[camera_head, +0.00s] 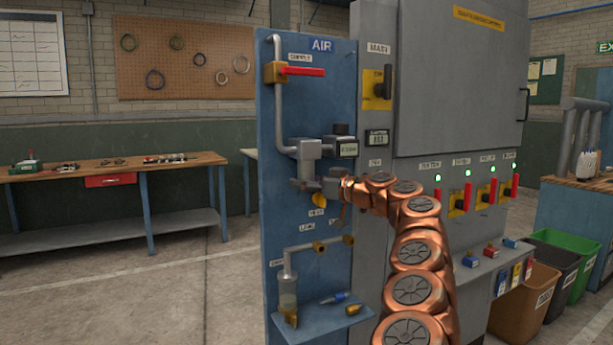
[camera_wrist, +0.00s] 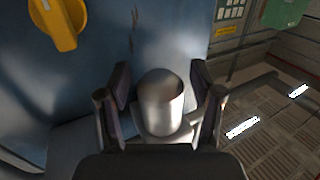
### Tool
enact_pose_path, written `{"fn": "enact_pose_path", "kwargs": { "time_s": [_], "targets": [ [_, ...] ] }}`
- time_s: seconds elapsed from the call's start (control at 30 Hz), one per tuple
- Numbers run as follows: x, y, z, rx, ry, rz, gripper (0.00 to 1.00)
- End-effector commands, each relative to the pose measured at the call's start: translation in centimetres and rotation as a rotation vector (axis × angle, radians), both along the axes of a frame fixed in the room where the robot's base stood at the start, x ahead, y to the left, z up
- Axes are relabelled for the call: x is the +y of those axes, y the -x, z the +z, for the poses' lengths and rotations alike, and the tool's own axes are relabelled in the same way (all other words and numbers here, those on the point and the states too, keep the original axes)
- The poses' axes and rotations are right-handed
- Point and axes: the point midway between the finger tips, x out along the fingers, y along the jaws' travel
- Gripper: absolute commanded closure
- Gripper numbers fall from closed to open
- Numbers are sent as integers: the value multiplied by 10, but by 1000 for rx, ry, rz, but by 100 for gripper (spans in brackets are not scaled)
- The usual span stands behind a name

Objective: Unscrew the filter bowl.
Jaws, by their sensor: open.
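The filter bowl (camera_wrist: 162,103) is a smooth grey metal cylinder in the wrist view. It stands between the two dark fingers of my gripper (camera_wrist: 160,105), with a visible gap on each side. My gripper is open around it and not closed on it. In the head view, my gripper (camera_head: 312,185) is at the blue AIR panel (camera_head: 265,120), just under the grey filter housing (camera_head: 310,149). The bowl is hard to make out there behind the fingers. My copper arm reaches in from the lower right.
A yellow knob (camera_wrist: 57,22) is near my gripper at upper left in the wrist view. A red-handled valve (camera_head: 300,71) sits above on the panel. A small shelf (camera_head: 335,318) with loose parts juts out below. The grey cabinet (camera_head: 455,90) stands close at right.

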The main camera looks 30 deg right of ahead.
Motion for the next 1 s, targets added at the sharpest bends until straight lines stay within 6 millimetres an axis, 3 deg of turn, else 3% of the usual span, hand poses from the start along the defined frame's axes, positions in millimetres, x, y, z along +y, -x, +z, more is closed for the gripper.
{"fn": "enact_pose_path", "kwargs": {
  "time_s": [1.0],
  "targets": [
    [0, 0, 4, 0, 4, 142, 35]
  ]
}}
